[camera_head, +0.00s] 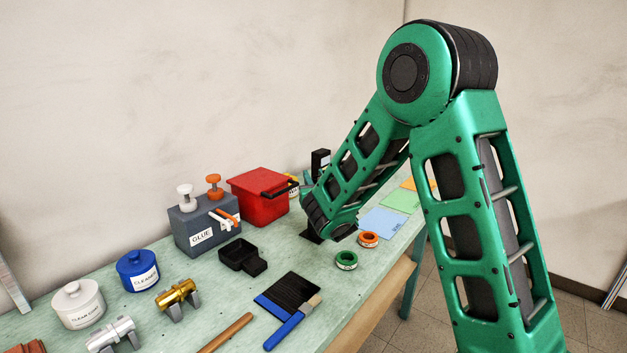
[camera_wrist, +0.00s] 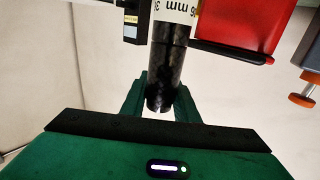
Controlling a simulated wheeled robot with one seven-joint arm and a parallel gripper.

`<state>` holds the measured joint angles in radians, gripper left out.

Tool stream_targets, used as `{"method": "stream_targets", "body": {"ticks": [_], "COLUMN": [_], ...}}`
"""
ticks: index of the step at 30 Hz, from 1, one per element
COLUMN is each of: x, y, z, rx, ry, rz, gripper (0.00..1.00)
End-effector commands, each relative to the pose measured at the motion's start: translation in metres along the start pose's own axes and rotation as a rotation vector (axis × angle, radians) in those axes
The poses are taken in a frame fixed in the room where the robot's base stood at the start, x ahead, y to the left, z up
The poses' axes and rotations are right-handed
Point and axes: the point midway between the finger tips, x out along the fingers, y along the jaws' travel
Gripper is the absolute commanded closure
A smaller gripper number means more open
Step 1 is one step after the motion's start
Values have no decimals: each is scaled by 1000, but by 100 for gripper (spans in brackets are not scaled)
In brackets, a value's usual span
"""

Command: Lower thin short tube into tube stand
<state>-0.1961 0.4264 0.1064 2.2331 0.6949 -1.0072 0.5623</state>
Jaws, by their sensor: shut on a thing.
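In the wrist view, my gripper (camera_wrist: 158,102) has its green fingers shut on a glossy black tube (camera_wrist: 168,65). The tube's bare end shows between the fingers. A black upright box (camera_head: 320,161) shows behind my arm there. No tube stand can be made out for certain.
A red bin (camera_head: 259,196) stands left of my arm, and shows in the wrist view (camera_wrist: 245,28). The grey glue box (camera_head: 200,232) is beside it. Green (camera_head: 346,260) and orange (camera_head: 368,239) tape rolls and a black tray (camera_head: 238,256) lie on the bench (camera_head: 215,290).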

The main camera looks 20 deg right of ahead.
Motion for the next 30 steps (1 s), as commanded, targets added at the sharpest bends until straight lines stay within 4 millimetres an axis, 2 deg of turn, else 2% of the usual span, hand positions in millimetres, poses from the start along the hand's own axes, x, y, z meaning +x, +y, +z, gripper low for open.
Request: {"method": "stream_targets", "body": {"ticks": [30], "x": [0], "y": [0], "z": [21], "rx": [-1], "ry": [0], "rz": [1], "gripper": [95]}}
